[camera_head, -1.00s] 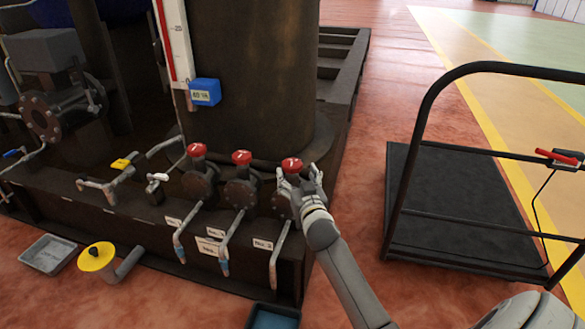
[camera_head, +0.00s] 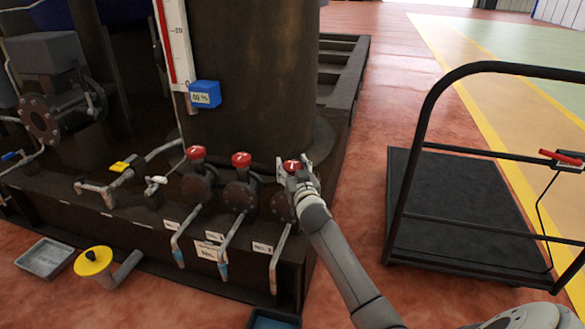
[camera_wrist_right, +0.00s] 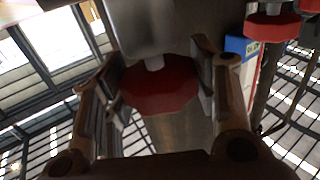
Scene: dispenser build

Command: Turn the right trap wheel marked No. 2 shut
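The right trap wheel (camera_head: 291,165) is the rightmost of three red wheels on the dark skid, above a pipe with a small white label (camera_head: 262,248) too small to read surely. My right gripper (camera_head: 293,173) is at this wheel, its fingers on opposite sides of the rim. In the right wrist view the red wheel (camera_wrist_right: 160,86) fills the space between the fingers (camera_wrist_right: 160,88), and both pads appear to meet its edge. The wheel's far side is hidden. My left gripper is not in view.
Two more red wheels, a middle one (camera_head: 241,159) and a left one (camera_head: 196,152), stand close by. A large dark tank (camera_head: 255,75) rises behind. A black cart (camera_head: 460,205) stands to the right. A grey tray (camera_head: 46,258) and a yellow-topped object (camera_head: 93,262) lie front left.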

